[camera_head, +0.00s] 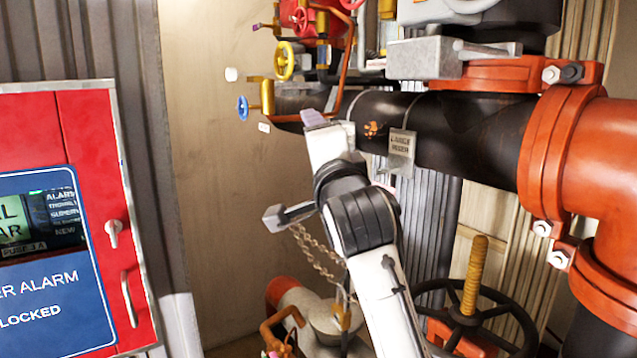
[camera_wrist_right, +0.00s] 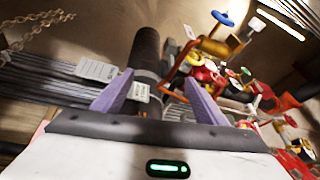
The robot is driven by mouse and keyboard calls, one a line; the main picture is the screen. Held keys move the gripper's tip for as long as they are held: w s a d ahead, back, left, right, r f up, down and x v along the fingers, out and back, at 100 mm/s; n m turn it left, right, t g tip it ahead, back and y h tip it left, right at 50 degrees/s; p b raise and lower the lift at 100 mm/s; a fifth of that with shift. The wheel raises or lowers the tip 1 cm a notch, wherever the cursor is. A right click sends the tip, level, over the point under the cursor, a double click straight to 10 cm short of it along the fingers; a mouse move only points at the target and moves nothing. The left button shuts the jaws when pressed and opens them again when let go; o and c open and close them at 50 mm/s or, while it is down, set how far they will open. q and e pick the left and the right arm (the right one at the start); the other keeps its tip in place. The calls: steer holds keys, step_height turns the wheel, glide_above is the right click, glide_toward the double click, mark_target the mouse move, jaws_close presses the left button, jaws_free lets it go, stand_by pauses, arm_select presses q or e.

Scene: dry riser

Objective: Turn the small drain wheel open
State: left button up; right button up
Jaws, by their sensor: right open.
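Several small wheels sit on the pipework at upper centre in the head view; I cannot tell which is the drain wheel. A blue wheel (camera_head: 243,108) is on a brass valve (camera_head: 267,97), with a yellow wheel (camera_head: 284,61) and a red wheel (camera_head: 300,19) above. In the right wrist view the blue wheel (camera_wrist_right: 222,18) is at the top, beyond the fingers and to their right. My right gripper (camera_head: 318,118) is just right of the brass valve in the head picture; its purple fingers stand apart and empty in the wrist view (camera_wrist_right: 159,80). My left gripper is not in view.
A thick black pipe (camera_head: 470,125) with a hanging tag (camera_head: 401,150) runs behind my right gripper. An orange-red coupling (camera_head: 560,150) is at right, a large black handwheel (camera_head: 480,325) below. A chain (camera_head: 315,252) hangs beside my arm. A red alarm cabinet (camera_head: 95,130) stands left.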

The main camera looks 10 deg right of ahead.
steer(key=shift+n+g, duration=0.4)
steer(key=shift+n, duration=0.3)
step_height(320, 180, down, 6)
steer(key=shift+d+r, duration=0.1)
steer(key=shift+d, duration=0.05)
steer(key=shift+w+f, duration=0.1)
steer(key=shift+f, duration=0.1)
